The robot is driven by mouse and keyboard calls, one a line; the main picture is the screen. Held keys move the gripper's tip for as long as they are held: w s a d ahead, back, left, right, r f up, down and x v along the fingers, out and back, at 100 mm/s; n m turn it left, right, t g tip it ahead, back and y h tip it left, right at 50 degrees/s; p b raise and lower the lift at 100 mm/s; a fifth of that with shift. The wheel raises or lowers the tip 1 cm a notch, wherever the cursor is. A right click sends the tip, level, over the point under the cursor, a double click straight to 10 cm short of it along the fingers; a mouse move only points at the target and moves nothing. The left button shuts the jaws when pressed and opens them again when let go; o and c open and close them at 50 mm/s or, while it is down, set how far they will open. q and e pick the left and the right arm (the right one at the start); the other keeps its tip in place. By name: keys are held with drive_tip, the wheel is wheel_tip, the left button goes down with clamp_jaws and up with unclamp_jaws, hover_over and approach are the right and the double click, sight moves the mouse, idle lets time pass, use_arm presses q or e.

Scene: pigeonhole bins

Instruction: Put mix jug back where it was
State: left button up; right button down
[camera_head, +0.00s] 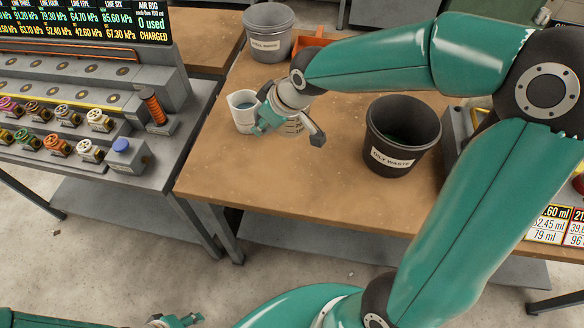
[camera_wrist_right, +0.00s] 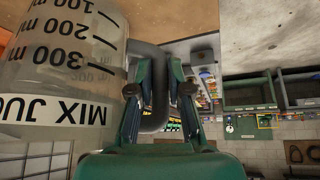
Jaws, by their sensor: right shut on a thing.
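The mix jug (camera_head: 243,122) is a pale translucent cup with bluish liquid inside, near the left part of the wooden bench. My right gripper (camera_head: 265,119) is at its right side. In the right wrist view the jug (camera_wrist_right: 55,85) shows its upside-down "MIX JUG" lettering and ml marks. There my right gripper (camera_wrist_right: 160,95) has its fingers on both sides of the jug's dark grey handle (camera_wrist_right: 160,88), shut on it. I cannot tell whether the jug's base touches the bench. My left gripper (camera_head: 178,320) is at the bottom edge, small and cut off; its opening is unclear.
A black "OILY WASTE" bin (camera_head: 402,135) stands right of the gripper. A grey bin (camera_head: 268,33) and an orange tray (camera_head: 300,44) are behind. The bench (camera_head: 270,190) is clear in front.

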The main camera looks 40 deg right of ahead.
wheel_tip(320, 180, down, 19)
drive_tip(key=b, duration=0.6)
drive_tip(key=shift+s+b, duration=0.1)
drive_tip(key=shift+b, duration=0.2)
drive_tip(key=shift+r, duration=0.1)
